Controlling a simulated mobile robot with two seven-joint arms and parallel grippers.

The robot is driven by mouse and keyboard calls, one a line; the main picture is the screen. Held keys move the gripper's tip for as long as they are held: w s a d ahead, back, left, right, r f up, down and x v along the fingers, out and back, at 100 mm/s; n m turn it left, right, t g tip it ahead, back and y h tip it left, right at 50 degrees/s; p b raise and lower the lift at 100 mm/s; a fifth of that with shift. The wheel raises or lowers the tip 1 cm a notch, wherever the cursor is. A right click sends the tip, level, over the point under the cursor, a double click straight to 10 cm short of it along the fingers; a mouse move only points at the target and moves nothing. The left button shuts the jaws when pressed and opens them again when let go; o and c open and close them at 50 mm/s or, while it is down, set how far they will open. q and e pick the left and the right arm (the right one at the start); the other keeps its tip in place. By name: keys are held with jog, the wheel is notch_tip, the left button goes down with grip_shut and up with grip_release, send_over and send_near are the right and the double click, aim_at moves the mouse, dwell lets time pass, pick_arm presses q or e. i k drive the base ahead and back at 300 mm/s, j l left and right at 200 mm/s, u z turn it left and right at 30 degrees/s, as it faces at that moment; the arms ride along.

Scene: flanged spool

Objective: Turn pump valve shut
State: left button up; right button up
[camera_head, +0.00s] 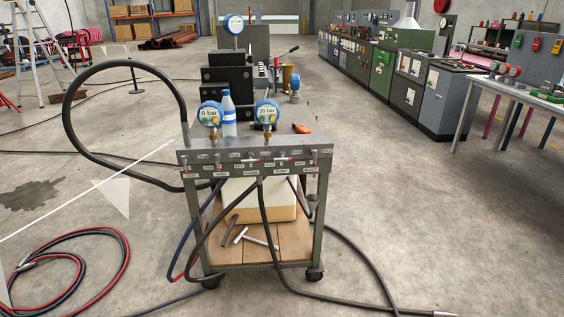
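The pump valve (282,159) sits on the front panel of a wheeled test cart, right of the panel's middle. A small label that appears to read PUMP (281,170) is under it. The valve is too small to tell its handle's angle. Other small valves line the same panel (222,160), each above a label. Two blue gauges stand on the cart top: the left one (210,115) reads 0 bar and the right one (267,113) appears to read 35 bar. Neither of my grippers is in view.
A water bottle (229,115) and an orange-handled tool (301,128) are on the cart top. Black hoses (268,230) hang from the panel to the floor. Coiled red and black hoses (75,270) lie front left. A workbench (510,92) stands right.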

aim_at(282, 160)
jog(key=i+l, duration=0.3)
jog(key=l, duration=0.15)
jog(key=i+l, duration=0.3)
jog(key=l, duration=0.15)
jog(key=i+l+u, duration=0.1)
jog(key=i+l, duration=0.5)
jog(key=l, duration=0.3)
